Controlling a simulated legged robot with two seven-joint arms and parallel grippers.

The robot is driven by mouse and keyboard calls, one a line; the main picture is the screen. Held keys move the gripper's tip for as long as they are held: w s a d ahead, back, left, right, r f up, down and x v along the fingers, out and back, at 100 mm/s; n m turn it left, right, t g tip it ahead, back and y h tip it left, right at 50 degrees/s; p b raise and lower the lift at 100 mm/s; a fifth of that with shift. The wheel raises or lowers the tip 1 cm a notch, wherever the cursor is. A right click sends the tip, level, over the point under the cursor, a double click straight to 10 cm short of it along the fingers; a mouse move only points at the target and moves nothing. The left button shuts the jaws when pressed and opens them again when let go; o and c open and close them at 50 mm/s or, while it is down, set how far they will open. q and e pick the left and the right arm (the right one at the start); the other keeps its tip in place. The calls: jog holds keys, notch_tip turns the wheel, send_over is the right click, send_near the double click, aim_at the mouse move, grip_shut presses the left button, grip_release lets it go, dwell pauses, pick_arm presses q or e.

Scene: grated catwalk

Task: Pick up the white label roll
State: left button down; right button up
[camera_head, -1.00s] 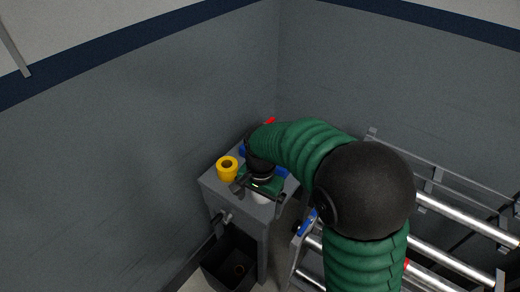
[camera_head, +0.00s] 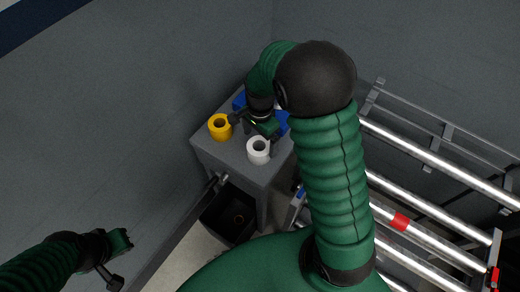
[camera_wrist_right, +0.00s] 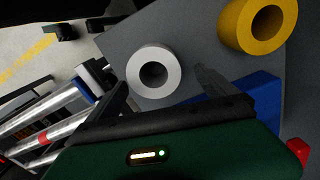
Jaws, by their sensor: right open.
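The white label roll (camera_head: 258,158) stands upright on the grey cabinet top, near its front edge. In the right wrist view the roll (camera_wrist_right: 136,76) shows from above with its dark core hole. My right gripper (camera_head: 256,130) is open, just behind and above the roll in the head view. In the wrist view its two fingers (camera_wrist_right: 163,90) lie apart on either side of the roll's near edge, with nothing between them held. My left gripper (camera_head: 121,261) is at the lower left of the head view, far from the cabinet, with its jaws apart and empty.
A yellow roll (camera_head: 220,134) stands left of the white one. Blue items (camera_head: 281,122) lie behind, partly hidden by my right gripper. A dark bin (camera_head: 230,215) is below the cabinet (camera_head: 224,156). Metal rails (camera_head: 430,210) run to the right; a wall closes the left.

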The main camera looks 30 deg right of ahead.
aim_at(260, 149)
jog(key=f, duration=0.2)
jog(key=s+f, duration=0.1)
jog(key=f, duration=0.1)
jog(key=shift+a+f+b, duration=0.1)
jog(key=shift+a+b, duration=0.2)
jog(key=shift+b, duration=0.1)
jog(key=shift+w+a, duration=0.2)
jog(key=shift+a, duration=0.3)
jog(key=shift+c, duration=0.3)
jog(key=shift+s+d, duration=0.1)
jog(key=shift+c, duration=1.2)
jog(key=shift+d+f, duration=0.1)
jog(key=shift+d, duration=0.35)
jog(key=c, duration=0.7)
jog(key=shift+a, duration=0.15)
jog(key=c, duration=0.5)
jog(key=shift+a, duration=0.2)
jog(key=shift+c, duration=0.6)
pick_arm(q)
jog(key=shift+s+a+f, duration=0.1)
jog(key=shift+a+f, duration=0.35)
jog(key=shift+f, duration=0.1)
pick_arm(e)
jog(key=shift+r, duration=0.2)
